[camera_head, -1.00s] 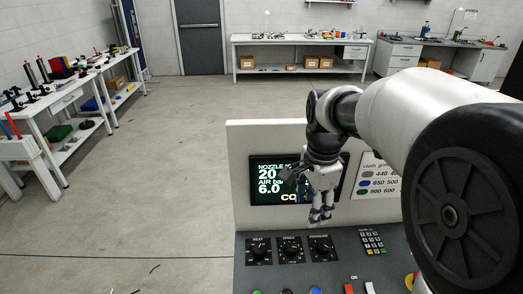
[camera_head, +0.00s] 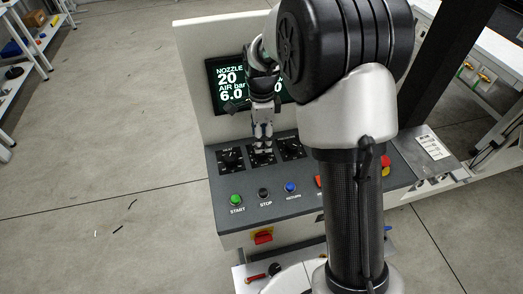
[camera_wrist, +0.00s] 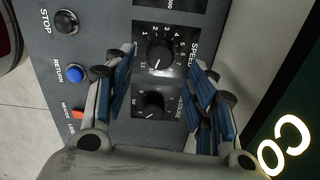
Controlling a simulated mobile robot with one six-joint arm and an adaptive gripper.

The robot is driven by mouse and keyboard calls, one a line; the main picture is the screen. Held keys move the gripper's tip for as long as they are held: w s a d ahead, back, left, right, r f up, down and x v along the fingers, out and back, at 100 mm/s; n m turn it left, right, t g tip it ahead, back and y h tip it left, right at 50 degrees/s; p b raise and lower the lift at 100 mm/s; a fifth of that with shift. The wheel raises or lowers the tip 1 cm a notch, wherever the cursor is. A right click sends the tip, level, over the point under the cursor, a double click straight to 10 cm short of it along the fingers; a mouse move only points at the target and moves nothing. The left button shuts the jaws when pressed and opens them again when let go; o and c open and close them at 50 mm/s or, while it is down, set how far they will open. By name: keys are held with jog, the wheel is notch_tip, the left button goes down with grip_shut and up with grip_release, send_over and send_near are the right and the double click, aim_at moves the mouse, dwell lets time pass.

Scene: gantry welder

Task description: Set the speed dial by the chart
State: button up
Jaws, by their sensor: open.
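The speed dial (camera_wrist: 160,57) is a black knob on a black plate with white numbers. The pressure dial (camera_wrist: 152,103) lies beside the speed dial; the heat dial (camera_head: 231,159) is at the left.
The display (camera_head: 230,85) reads nozzle 20, air bar 6.0. Along the panel's front are a green start button (camera_head: 236,199), a black stop button (camera_head: 263,193), a blue return button (camera_head: 290,188) and a red switch (camera_head: 320,181). Open floor lies to the left.

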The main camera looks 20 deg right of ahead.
notch_tip(320, 180, down, 6)
jog(key=shift+r+b, duration=0.2)
jog(key=shift+b, duration=0.4)
jog(key=shift+c, duration=0.3)
jog(key=c, duration=1)
